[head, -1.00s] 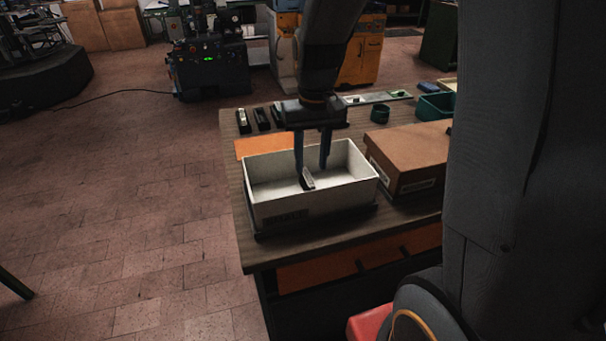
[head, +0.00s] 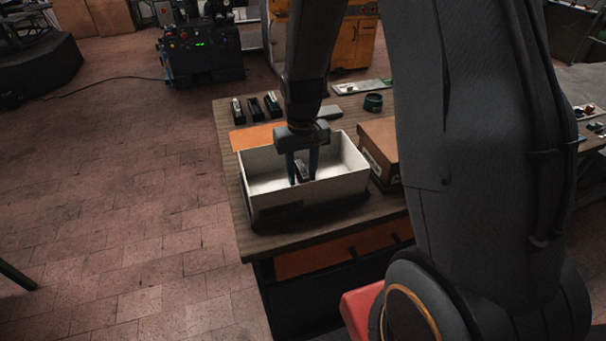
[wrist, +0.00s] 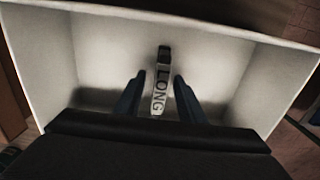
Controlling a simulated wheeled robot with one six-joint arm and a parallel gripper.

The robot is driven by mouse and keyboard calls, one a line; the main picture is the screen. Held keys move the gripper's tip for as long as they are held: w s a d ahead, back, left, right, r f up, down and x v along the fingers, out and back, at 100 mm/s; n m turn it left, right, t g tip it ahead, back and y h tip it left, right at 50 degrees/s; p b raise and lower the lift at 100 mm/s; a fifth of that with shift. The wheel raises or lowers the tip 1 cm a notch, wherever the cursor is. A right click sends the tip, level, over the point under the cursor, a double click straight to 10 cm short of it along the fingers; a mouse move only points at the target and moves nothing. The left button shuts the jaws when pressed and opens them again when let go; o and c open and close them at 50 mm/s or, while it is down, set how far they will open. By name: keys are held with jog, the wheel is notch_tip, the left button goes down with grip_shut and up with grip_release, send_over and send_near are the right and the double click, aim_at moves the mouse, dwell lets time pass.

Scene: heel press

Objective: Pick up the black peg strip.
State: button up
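A narrow dark strip (wrist: 161,83) with a pale label reading LONG stands in the white bin; its far end shows black. It also shows in the head view (head: 304,172), between the fingers. I take it for the black peg strip, though little of its black body shows. My gripper (wrist: 157,97) is open, with one blue-black finger on each side of the strip and a visible gap on both sides. In the head view my gripper (head: 303,168) reaches down inside the white bin (head: 318,198). The strip's near lower end is hidden by the gripper body.
A brown cardboard box (head: 379,150) stands right of the bin. Several small dark strips (head: 254,107) lie at the table's back left, near an orange mat (head: 250,138).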

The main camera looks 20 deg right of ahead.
jog(key=shift+f, duration=0.15)
grip_shut()
